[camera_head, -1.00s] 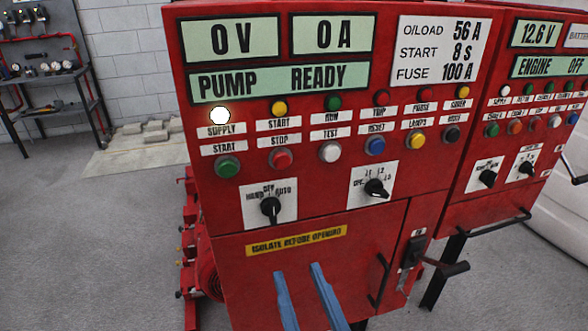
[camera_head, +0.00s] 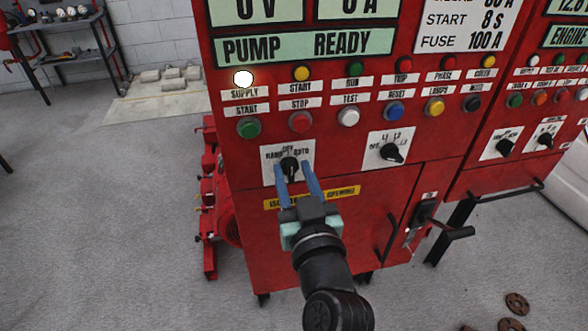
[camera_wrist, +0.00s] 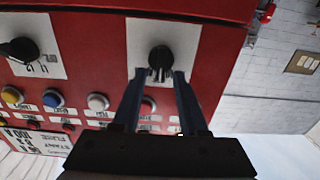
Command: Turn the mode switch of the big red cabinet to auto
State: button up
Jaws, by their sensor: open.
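The big red cabinet (camera_head: 330,225) fills the middle of the head view. Its mode switch (camera_head: 289,166) is a black knob on a white plate marked HAND, OFF and AUTO. The knob stands roughly upright, below the OFF mark. In the wrist view the knob (camera_wrist: 160,60) shows between the finger ends. My gripper (camera_head: 293,168) has blue fingers, open, one on each side of the knob. A narrow gap seems to show on each side; contact cannot be told. The fingers hide part of the plate.
A second black selector (camera_head: 391,152) sits right of the mode switch. Coloured push buttons (camera_head: 300,121) run in a row above. A black handle (camera_head: 430,220) juts out at the lower right. Another red cabinet (camera_head: 500,185) stands at the right. The floor (camera_head: 110,230) at left is clear.

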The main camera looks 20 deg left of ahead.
jog(key=shift+w, duration=0.1)
grip_shut()
jog(key=shift+m, duration=0.3)
jog(key=m, duration=0.3)
jog(key=shift+w+d+m+p, duration=0.15)
jog(key=shift+d+m+p, duration=0.05)
jog(key=shift+m+p, duration=0.15)
jog(key=m, duration=0.2)
jog(key=m+p, duration=0.1)
jog(key=m, duration=0.1)
jog(key=shift+w+d+f+m, duration=0.1)
jog(key=shift+d+f+m, duration=0.1)
jog(key=shift+m, duration=0.05)
dwell(0.5)
grip_release()
